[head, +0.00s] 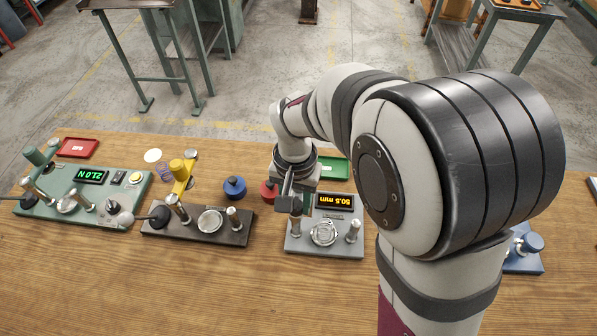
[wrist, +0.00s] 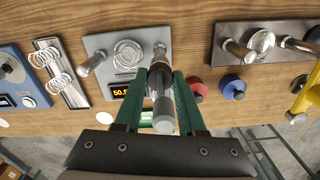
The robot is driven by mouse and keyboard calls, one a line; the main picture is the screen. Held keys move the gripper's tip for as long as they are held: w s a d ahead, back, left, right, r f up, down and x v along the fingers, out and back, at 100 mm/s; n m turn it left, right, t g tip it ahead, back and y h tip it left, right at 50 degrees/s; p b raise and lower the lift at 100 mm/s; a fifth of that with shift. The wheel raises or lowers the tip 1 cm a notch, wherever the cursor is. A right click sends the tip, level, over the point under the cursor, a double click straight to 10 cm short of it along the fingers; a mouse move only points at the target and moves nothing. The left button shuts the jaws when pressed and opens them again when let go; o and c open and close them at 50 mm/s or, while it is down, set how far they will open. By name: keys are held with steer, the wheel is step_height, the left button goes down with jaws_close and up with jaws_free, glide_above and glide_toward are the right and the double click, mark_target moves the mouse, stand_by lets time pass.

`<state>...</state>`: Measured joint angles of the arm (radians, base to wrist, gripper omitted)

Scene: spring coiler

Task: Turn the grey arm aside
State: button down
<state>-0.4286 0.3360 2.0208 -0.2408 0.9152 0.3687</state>
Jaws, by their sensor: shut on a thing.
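The grey arm (wrist: 163,112) stands out between my gripper's green fingers (wrist: 163,82) in the wrist view, and the fingers are closed on it from both sides. It belongs to the grey base plate (head: 340,248) with the amber 50.5 mm display (head: 335,200). In the head view my gripper (head: 295,198) is at the plate's back left corner, and it hides most of the grey arm. The plate carries a round coil seat (head: 323,233) and a metal post (head: 353,231), both clear of my gripper.
To the left stand a dark plate with a yellow arm (head: 182,175) and a green plate with a green display (head: 90,177). A blue knob (head: 234,188) and a red knob (head: 268,191) are close to my gripper's left. A green tray (head: 337,168) lies behind. The front table is clear.

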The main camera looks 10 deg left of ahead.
steer(key=c, duration=0.5)
jaws_free()
step_height(320, 180, up, 16)
steer(key=shift+f, duration=0.1)
stand_by(0.4)
